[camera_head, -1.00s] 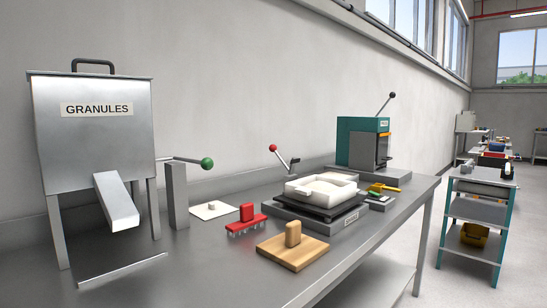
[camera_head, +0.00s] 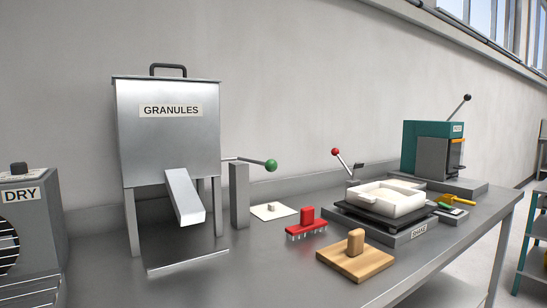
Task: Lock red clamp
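A lever with a red ball knob (camera_head: 335,152) rises at a tilt from the back left of the black shaker plate (camera_head: 384,222); this looks like the red clamp. A small dark piece beside the lever's foot reaches over the back of a white open mould (camera_head: 386,200), and I cannot tell whether it presses on it. The mould sits on the plate, on a grey base labelled SHAKE (camera_head: 418,232). A red toothed tool (camera_head: 306,224) stands on the bench left of the shaker. Neither of my grippers is in view.
A granules hopper (camera_head: 168,130) with a green-knobbed lever (camera_head: 271,165) stands left of centre. A DRY unit (camera_head: 22,235) is at the left edge. A wooden block with a handle (camera_head: 355,258) lies in front, and a teal press (camera_head: 432,150) stands behind right.

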